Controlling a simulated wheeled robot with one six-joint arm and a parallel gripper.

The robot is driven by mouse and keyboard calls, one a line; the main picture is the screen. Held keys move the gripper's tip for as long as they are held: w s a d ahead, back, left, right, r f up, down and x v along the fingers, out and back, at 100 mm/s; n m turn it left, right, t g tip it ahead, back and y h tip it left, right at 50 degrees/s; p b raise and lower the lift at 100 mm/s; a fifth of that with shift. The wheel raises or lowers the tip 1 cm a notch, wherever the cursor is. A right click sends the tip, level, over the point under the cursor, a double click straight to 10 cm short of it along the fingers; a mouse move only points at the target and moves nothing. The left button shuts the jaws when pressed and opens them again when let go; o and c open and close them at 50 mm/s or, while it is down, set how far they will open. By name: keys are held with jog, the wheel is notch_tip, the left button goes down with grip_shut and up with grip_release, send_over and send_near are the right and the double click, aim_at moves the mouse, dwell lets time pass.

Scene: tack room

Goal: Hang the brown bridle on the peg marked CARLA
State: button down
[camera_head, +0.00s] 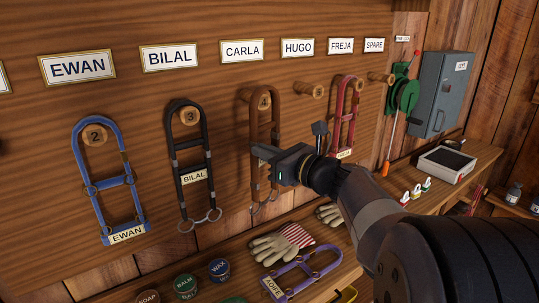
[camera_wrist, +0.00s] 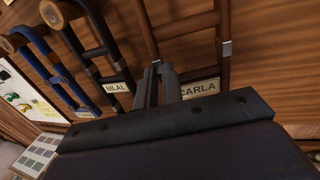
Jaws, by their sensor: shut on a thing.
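The brown bridle (camera_head: 277,130) is upright against the wall below the CARLA sign (camera_head: 243,49). Its top loop surrounds the end of the peg marked 4 (camera_head: 263,101); I cannot tell how far the strap sits along the peg. My gripper (camera_head: 262,162) is shut on the lower part of the brown bridle and partly hides it in the head view. In the wrist view, my gripper (camera_wrist: 161,84) is beside the bridle's CARLA tag (camera_wrist: 200,89), and brown straps (camera_wrist: 225,25) rise above it.
The black BILAL bridle (camera_head: 190,150) hangs close on the left, then the blue EWAN one (camera_head: 82,170). To the right are a bare peg (camera_head: 309,90) and a red bridle (camera_head: 339,110). Gloves (camera_head: 275,247) and a purple halter (camera_head: 300,275) lie on the bench below.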

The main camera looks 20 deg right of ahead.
jog(key=shift+d+x, duration=0.15)
jog(key=shift+x, duration=0.55)
jog(key=shift+d+x, duration=0.15)
jog(key=shift+x, duration=0.6)
jog(key=shift+w+a+f+b, duration=0.1)
jog(key=shift+w+f+b, duration=0.1)
jog(key=shift+w, duration=0.25)
jog(key=shift+w+a+f+b, duration=0.15)
jog(key=shift+w+f, duration=0.1)
jog(key=shift+w, duration=0.2)
jog(key=c, duration=1.5)
grip_release()
jog(key=shift+f, duration=0.15)
jog(key=shift+d, duration=0.1)
jog(key=v, duration=1)
jog(key=shift+s+d, duration=0.1)
jog(key=shift+s, duration=0.35)
